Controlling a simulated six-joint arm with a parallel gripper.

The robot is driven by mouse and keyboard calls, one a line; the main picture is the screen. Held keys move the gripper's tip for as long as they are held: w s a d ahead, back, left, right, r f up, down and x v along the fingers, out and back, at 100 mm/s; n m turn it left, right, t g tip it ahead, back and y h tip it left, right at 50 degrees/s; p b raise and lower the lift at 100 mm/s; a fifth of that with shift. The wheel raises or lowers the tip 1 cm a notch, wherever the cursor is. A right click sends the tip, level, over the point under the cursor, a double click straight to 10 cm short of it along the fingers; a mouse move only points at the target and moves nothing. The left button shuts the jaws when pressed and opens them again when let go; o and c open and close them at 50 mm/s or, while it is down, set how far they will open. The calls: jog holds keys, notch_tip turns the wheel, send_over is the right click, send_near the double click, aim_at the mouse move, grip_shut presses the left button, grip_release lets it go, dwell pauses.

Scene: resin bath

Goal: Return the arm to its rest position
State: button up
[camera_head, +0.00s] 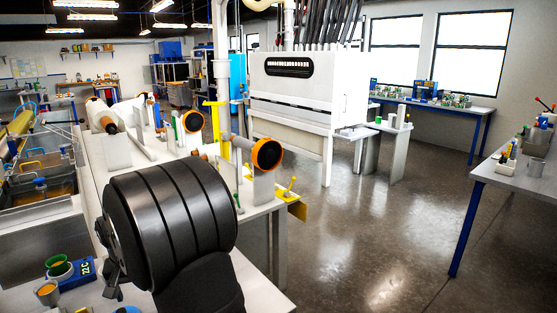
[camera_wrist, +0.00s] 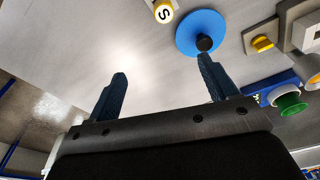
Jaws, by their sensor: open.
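My gripper (camera_wrist: 161,66) shows in the wrist view with its two dark blue fingers spread wide apart and nothing between them. Behind the fingers is a pale grey bench surface (camera_wrist: 70,45). A blue disc with a black knob (camera_wrist: 187,36) lies near the right fingertip; I cannot tell whether they touch. In the head view my thick black arm fills the lower middle and hides part of the bench. The gripper's fingers cannot be made out there.
A green cup (camera_head: 58,266), a blue display box (camera_head: 86,269) and a tan-filled cup (camera_head: 47,291) stand at lower left. A bath (camera_head: 40,190) is behind them. In the wrist view, a yellow S-marked piece (camera_wrist: 163,12) and yellow knob (camera_wrist: 262,43) are close. Open floor lies right.

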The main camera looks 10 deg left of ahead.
jog(key=w+d+f+m, duration=0.1)
jog(key=w+d+m, duration=0.1)
jog(key=w+d, duration=0.5)
jog(key=w+d+f+m, duration=0.1)
jog(key=w+d+m, duration=0.1)
jog(key=w+d, duration=0.6)
jog(key=d, duration=0.5)
jog(key=shift+w+d+m+h, duration=0.15)
jog(key=shift+d+m+h, duration=0.1)
jog(key=shift+m+h, duration=0.15)
jog(key=shift+f, duration=0.1)
